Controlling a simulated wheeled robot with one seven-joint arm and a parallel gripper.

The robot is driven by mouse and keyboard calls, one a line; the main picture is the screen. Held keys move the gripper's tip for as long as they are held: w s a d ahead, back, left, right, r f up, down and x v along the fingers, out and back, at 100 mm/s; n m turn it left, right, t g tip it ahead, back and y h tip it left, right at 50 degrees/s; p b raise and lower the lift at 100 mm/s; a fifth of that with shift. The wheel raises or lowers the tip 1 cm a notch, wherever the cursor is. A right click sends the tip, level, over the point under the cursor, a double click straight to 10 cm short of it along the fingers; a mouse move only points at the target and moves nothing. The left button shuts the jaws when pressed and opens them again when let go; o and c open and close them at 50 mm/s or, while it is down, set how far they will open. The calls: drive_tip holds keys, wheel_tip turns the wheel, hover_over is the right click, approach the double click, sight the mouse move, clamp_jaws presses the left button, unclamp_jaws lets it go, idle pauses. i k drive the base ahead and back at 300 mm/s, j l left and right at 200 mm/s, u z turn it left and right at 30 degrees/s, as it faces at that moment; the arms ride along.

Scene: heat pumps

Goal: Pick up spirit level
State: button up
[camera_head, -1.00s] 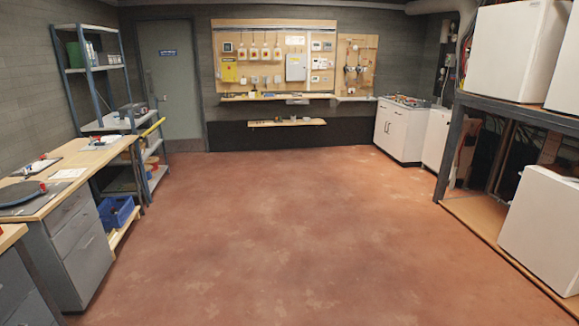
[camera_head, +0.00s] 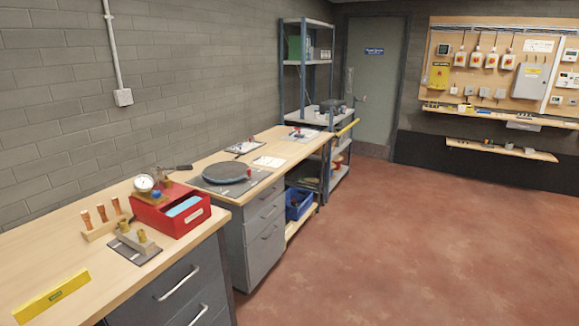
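A yellow, flat bar that looks like the spirit level (camera_head: 52,297) lies near the front edge of the wooden workbench top (camera_head: 100,262), at the lower left. It has a small greenish mark near its middle, and it appears whole in view. Another thin yellow bar (camera_head: 347,128) shows farther back at the edge of the blue-grey shelf rack; I cannot tell what it is. My gripper is not in view.
Beside the nearer yellow bar are a grey plate with brass fittings (camera_head: 135,246), a wooden block with copper pieces (camera_head: 105,221) and a red box (camera_head: 172,211). A second bench holds a round dark disc (camera_head: 226,172). The red floor (camera_head: 400,240) to the right is clear.

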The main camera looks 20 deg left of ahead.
sight(24, 312)
drive_tip(key=i+j+u, duration=0.1)
drive_tip(key=i+u, duration=0.55)
drive_tip(key=u, duration=0.2)
drive_tip(key=i+l+u, duration=0.1)
drive_tip(key=i+u, duration=0.3)
drive_tip(key=i+l+u, duration=0.2)
drive_tip(key=u, duration=0.2)
drive_tip(key=i+u, duration=0.1)
drive_tip(key=u, duration=0.6)
